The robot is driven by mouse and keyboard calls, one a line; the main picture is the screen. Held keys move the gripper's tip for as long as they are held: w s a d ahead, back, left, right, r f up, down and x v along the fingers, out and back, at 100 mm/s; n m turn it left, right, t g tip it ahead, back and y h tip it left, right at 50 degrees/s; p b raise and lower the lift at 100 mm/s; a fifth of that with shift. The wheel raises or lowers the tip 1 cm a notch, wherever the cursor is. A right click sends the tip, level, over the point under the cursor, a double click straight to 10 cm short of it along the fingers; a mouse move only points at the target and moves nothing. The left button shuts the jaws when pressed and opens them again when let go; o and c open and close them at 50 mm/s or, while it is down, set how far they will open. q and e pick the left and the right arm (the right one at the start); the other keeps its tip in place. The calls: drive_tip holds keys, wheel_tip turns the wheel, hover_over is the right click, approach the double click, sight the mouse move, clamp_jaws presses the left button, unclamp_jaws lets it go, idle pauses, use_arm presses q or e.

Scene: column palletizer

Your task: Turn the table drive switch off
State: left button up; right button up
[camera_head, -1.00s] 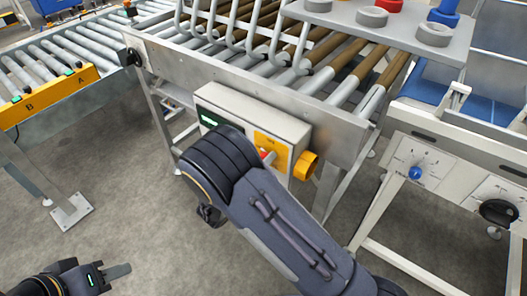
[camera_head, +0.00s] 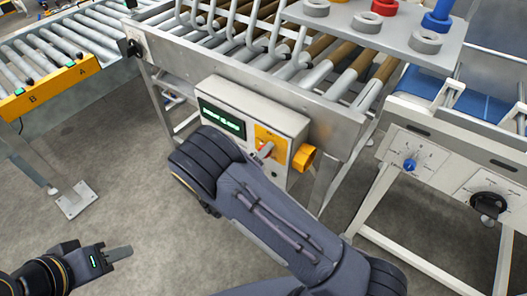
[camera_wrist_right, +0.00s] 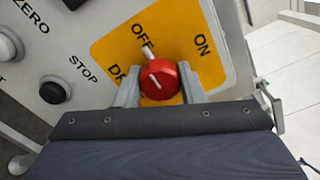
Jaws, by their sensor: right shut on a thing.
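The table drive switch is a red round knob (camera_wrist_right: 157,84) with a white line, on a yellow plate (camera_wrist_right: 195,55) lettered OFF and ON, in the right wrist view. A metal pin sticks out at its OFF side, and the white line slants toward OFF. My right gripper (camera_wrist_right: 158,78) is shut on the knob, a finger on each side. In the head view the yellow plate (camera_head: 270,136) is on the front of the control box (camera_head: 282,117); my right arm hides most of the gripper. My left gripper (camera_head: 118,254) hangs low at left, away from the box; its finger gap is unclear.
A roller table (camera_head: 250,76) stands above; another machine with a blue knob (camera_head: 410,165) is at right.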

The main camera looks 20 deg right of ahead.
drive_tip(key=o, duration=1)
drive_tip(key=shift+a, duration=0.1)
drive_tip(key=b+v, duration=0.1)
drive_tip(key=v, duration=0.6)
drive_tip(key=shift+s+a, duration=0.25)
drive_tip(key=shift+a, duration=0.05)
drive_tip(key=shift+d, duration=0.1)
drive_tip(key=s+d+r+m+g+y, duration=0.25)
drive_tip(key=s+d+m+g, duration=0.35)
drive_tip(key=m, duration=0.3)
drive_tip(key=s+d+r+m+g+y, duration=0.2)
drive_tip(key=s+d+m+g+y, duration=0.25)
drive_tip(key=d+m+g, duration=0.35)
drive_tip(key=s+r+m+t+y, duration=0.3)
drive_tip(key=s+m, duration=0.1)
drive_tip(key=m, duration=0.3)
drive_tip(key=s+a+r+m+t+y, duration=0.1)
drive_tip(key=s+r+m+t+y, duration=0.1)
drive_tip(key=m, duration=0.6)
drive_tip(key=s+a+r+m+t+y, duration=0.1)
drive_tip(key=s+r+m+t+y, duration=0.2)
drive_tip(key=s+r+m+y, duration=0.2)
drive_tip(key=shift+s+a+m+t+y, duration=0.2)
drive_tip(key=shift+s+m, duration=0.3)
drive_tip(key=shift+m, duration=0.35)
drive_tip(key=shift+s+m+t+y, duration=0.1)
drive_tip(key=shift+s+m+y, duration=0.3)
drive_tip(key=shift+m, duration=0.45)
